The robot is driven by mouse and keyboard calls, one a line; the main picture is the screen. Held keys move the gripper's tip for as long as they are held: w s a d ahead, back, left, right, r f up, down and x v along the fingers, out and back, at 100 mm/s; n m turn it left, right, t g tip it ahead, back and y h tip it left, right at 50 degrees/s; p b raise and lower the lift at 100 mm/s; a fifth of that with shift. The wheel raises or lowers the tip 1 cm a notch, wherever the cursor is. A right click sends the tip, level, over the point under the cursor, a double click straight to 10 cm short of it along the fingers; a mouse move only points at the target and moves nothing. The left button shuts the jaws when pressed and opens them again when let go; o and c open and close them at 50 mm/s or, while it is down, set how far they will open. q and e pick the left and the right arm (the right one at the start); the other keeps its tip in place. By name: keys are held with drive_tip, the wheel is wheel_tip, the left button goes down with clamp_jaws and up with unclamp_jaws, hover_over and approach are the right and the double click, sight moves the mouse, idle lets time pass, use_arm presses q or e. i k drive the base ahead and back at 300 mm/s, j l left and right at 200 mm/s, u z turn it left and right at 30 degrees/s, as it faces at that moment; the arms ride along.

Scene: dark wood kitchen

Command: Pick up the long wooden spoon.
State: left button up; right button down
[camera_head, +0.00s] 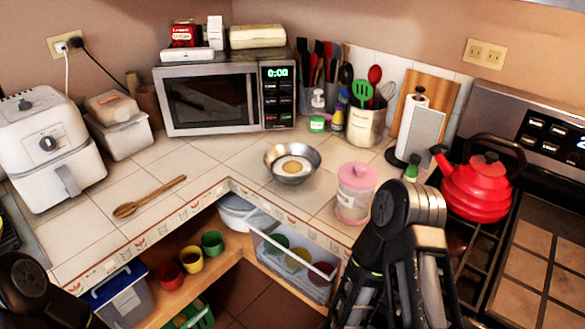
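The long wooden spoon (150,197) lies flat on the white tiled counter (85,235), left of the middle in the head view. Its bowl points to the lower left, near the counter's front edge, and its handle points to the upper right. Nothing touches it. A dark part of my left arm shows in the lower left corner; the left gripper's fingers are out of view. My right arm, dark with grey metal parts, stands at the lower right in front of the counter and stove, far from the spoon. Whether its gripper is open or shut cannot be made out.
A white air fryer (45,145) and a microwave (222,98) stand behind the spoon. A metal bowl (272,158) and a pink-lidded jar (355,192) stand to its right. Below the counter edge is an open shelf with cups and bins. The counter around the spoon is clear.

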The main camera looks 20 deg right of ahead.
sight(127, 210)
drive_tip(key=i+j, duration=0.15)
drive_tip(key=j, duration=0.2)
drive_tip(key=i+j, duration=0.2)
drive_tip(key=j, duration=0.15)
drive_tip(key=i+j, duration=0.15)
drive_tip(key=j, duration=0.2)
drive_tip(key=i+j+z, duration=0.25)
drive_tip(key=k+z, duration=0.15)
drive_tip(key=z, duration=1.3)
